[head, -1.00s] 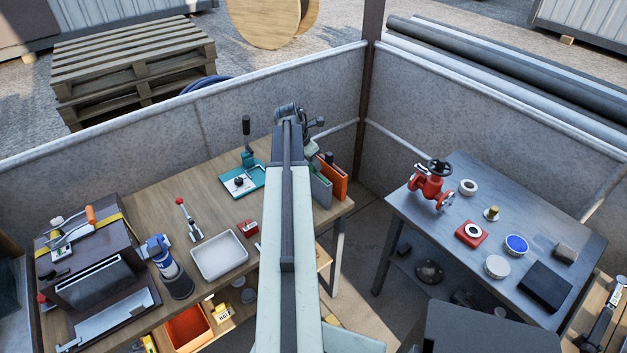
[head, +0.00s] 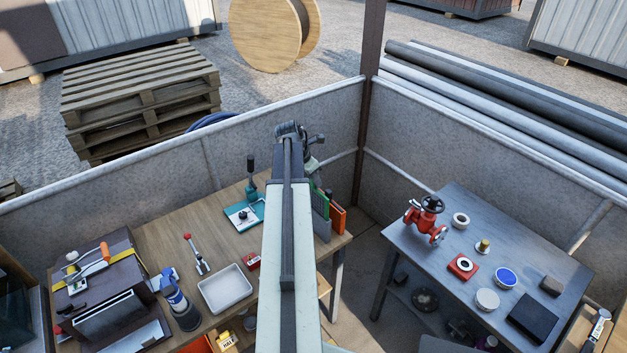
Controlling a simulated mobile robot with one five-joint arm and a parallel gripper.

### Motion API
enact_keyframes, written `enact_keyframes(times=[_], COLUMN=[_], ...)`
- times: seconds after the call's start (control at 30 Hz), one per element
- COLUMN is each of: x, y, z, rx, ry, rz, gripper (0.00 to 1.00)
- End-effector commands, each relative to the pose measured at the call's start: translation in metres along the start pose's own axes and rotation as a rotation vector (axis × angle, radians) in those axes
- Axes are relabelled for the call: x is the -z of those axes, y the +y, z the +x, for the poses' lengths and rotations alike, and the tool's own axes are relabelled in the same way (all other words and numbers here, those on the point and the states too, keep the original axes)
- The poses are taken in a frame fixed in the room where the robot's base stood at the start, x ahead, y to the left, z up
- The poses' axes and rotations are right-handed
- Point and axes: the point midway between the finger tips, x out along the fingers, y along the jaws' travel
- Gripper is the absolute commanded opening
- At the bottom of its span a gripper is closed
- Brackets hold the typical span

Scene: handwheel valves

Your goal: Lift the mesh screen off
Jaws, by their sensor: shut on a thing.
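My arm runs up the middle of the head view and covers part of the wooden bench. My gripper (head: 312,162) is at its far end, above the bench's far right part. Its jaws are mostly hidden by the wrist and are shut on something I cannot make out. I cannot pick out a mesh screen. A red valve with a black handwheel (head: 427,215) stands on the grey table (head: 400,240) at right, well apart from my gripper.
Orange and green upright panels (head: 338,218) stand close by my gripper. Grey partition walls (head: 110,195) enclose the back.

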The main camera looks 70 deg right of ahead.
Motion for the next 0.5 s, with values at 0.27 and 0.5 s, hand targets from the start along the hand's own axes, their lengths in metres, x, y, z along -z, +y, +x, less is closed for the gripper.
enact_keyframes(times=[0.27, 0.5], x=[-0.026, -0.031], y=[0.0, 0.0], z=[-0.063, -0.074], rx=[0.0, 0.0], ry=[0.0, 0.0], rz=[0.0, 0.0], gripper=[0.0, 0.0])
